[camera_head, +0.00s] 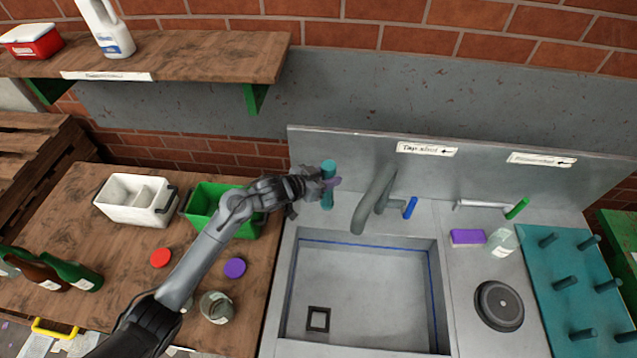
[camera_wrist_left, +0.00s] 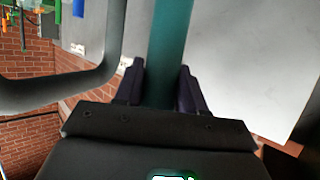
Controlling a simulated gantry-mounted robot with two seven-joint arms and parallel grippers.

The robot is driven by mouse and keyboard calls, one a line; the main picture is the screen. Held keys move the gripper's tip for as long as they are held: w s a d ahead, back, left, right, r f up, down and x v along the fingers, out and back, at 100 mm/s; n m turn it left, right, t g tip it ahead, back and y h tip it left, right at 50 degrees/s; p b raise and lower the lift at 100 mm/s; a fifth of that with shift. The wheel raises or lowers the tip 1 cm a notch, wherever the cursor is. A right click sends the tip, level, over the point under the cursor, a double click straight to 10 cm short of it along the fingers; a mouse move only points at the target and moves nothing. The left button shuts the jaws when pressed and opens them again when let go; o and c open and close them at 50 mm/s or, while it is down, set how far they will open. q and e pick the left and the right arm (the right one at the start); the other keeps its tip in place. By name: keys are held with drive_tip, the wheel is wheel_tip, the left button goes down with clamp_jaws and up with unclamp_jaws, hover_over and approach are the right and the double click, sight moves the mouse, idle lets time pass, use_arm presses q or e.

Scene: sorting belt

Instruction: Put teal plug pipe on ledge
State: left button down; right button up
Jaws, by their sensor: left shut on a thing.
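The teal plug pipe (camera_head: 327,198) is upright at the back left of the sink unit in the head view. My left gripper (camera_head: 329,183) is shut around its upper part. In the left wrist view the pipe (camera_wrist_left: 168,45) runs between the two dark fingers (camera_wrist_left: 160,90). The pipe's lower end is close to the grey rim behind the basin; I cannot tell whether it touches. Which surface is the ledge is not marked; the sink's flat grey rim (camera_head: 300,225) is beneath the pipe. My right gripper is not in view.
A grey tap (camera_head: 375,195) with a blue handle (camera_head: 411,207) stands just right of the pipe. The basin (camera_head: 365,290) is in front. A green bin (camera_head: 205,200) and white container (camera_head: 135,200) stand left. A wooden shelf (camera_head: 190,55) is above left. A teal peg board (camera_head: 585,290) is right.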

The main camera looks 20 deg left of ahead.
use_arm(q)
drive_tip(key=w+a+f, duration=0.3)
drive_tip(key=a+f, duration=0.1)
drive_tip(key=f, duration=0.3)
idle(0.3)
drive_tip(key=shift+f+b, duration=0.15)
drive_tip(key=shift+b, duration=0.2)
drive_tip(key=c, duration=0.7)
unclamp_jaws()
drive_tip(key=shift+o, duration=0.2)
